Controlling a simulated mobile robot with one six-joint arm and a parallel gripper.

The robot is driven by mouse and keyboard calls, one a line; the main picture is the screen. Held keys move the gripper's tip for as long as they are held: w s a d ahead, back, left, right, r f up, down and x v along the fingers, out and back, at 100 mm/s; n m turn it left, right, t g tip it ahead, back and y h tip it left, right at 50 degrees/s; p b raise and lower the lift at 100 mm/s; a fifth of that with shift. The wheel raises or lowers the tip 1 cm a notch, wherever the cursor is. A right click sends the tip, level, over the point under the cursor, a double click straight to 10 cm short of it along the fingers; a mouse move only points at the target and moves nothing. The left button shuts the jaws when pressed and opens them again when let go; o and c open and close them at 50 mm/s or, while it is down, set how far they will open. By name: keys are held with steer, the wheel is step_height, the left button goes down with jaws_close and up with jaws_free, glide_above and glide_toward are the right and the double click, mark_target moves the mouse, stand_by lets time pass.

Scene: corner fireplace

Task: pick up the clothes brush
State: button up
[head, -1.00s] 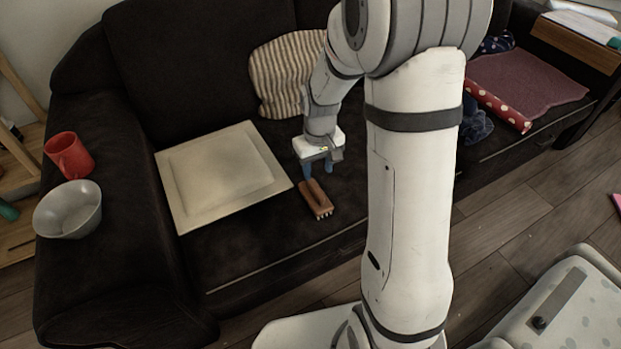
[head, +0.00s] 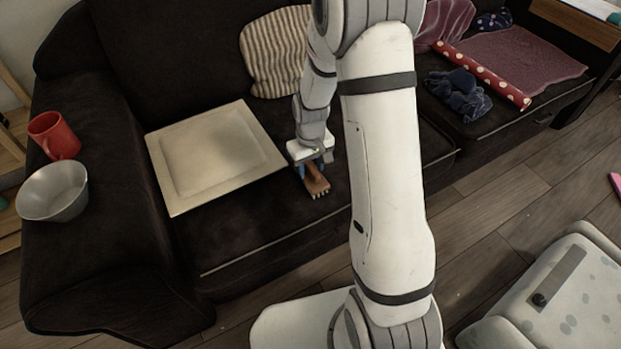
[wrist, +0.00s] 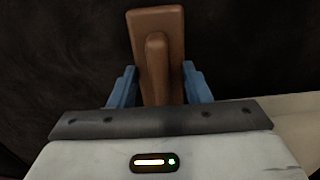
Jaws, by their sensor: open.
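The clothes brush (head: 316,182) is brown with pale bristles and lies on the dark sofa seat, just right of the cream tray. In the wrist view the brush (wrist: 157,28) has a flat body with a narrower raised grip that runs back between my two blue fingers. My gripper (head: 309,170) is down over the back part of the brush. In the wrist view the fingers of my gripper (wrist: 158,85) stand apart, one on each side of the brush, with a gap visible on both sides.
The cream tray (head: 163,178) lies close on the left, and a striped cushion (head: 270,55) leans behind. Dark blue cloth (head: 457,97) and a dotted red roll (head: 490,75) lie right.

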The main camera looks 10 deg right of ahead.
mark_target(311, 166)
steer(key=shift+c, duration=0.4)
jaws_close()
step_height(311, 166, up, 10)
steer(key=p, duration=0.4)
steer(key=shift+r, duration=0.1)
